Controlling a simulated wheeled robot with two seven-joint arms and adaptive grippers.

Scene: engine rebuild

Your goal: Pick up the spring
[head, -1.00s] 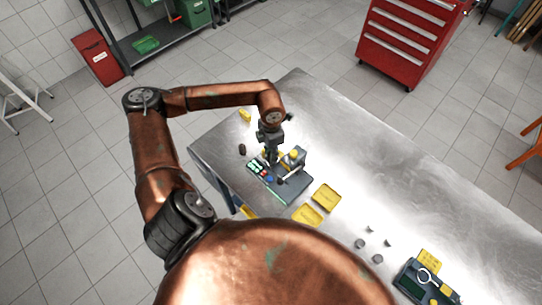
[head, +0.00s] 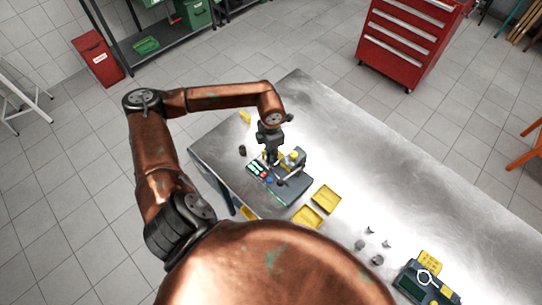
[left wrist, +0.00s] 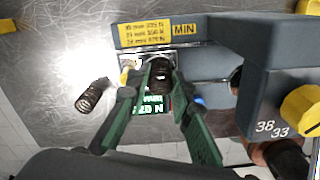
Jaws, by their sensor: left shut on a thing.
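My left gripper (left wrist: 160,80) has its green fingers shut on a dark coil spring (left wrist: 160,72), which sits between the fingertips in the left wrist view. The spring is over the bright plate of the grey spring tester, below its yellow MIN label (left wrist: 158,33). I cannot tell whether it touches the plate. In the head view the left gripper (head: 271,154) is above the tester (head: 291,188), and the held spring is too small to make out. A second dark spring (left wrist: 92,95) lies on the table left of the tester; it also shows in the head view (head: 242,150). My right gripper is not in view.
The tester's upright with a yellow knob (left wrist: 301,104) stands close right of the fingers. Two yellow trays (head: 326,198) and several small metal parts (head: 377,260) lie nearer on the steel table (head: 420,190). A second device (head: 410,283) is at the lower right.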

